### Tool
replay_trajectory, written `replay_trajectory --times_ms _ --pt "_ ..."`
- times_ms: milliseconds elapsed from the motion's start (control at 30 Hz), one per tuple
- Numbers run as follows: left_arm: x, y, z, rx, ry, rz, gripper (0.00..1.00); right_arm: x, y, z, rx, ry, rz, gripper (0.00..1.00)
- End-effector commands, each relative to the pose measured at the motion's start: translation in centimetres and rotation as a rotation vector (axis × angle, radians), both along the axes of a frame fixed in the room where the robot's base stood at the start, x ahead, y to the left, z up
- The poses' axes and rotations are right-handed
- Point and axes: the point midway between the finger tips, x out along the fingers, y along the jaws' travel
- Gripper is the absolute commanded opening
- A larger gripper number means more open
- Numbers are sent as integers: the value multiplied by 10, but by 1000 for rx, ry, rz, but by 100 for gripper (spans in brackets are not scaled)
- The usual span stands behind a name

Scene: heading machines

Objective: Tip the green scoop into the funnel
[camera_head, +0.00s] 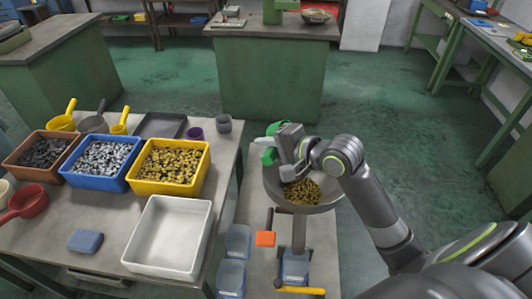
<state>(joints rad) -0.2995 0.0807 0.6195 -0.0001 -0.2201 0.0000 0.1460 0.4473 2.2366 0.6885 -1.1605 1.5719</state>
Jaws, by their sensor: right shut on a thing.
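My right gripper (274,143) is shut on the green scoop (276,128) above the left back rim of the funnel. Green parts of the scoop show behind and in front of the jaws; the rest is hidden by the gripper, so I cannot tell its tilt or whether it holds anything. The funnel (322,208) is a wide grey bowl on a post, and brassy pieces (301,190) lie in it. My left gripper is not in view.
On the left table stand a brown bin (28,174), a blue bin (74,180) and a yellow bin (194,183) of small parts. An empty white tray (168,262) is in front. Yellow scoops (63,122) and a red scoop (30,200) lie around the bins. Open floor lies behind the funnel.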

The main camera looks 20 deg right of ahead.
Motion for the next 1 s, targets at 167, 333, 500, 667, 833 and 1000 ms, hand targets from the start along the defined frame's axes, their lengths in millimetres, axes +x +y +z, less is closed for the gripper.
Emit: replay_trajectory --times_ms 167,333,500,667,833,1000 --pt "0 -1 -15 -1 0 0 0 -3 -2 -6 62 -113 1 0" --pt "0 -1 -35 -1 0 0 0 -7 -4 -11 122 -227 1 0" --pt "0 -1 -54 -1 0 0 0 -10 -5 -13 175 -324 1 0" --pt "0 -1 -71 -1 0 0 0 -12 -6 -15 216 -397 1 0" --pt "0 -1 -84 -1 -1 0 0 -14 -7 -15 248 -457 2 0" --pt "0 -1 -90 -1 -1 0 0 -15 -8 -13 266 -491 1 0"
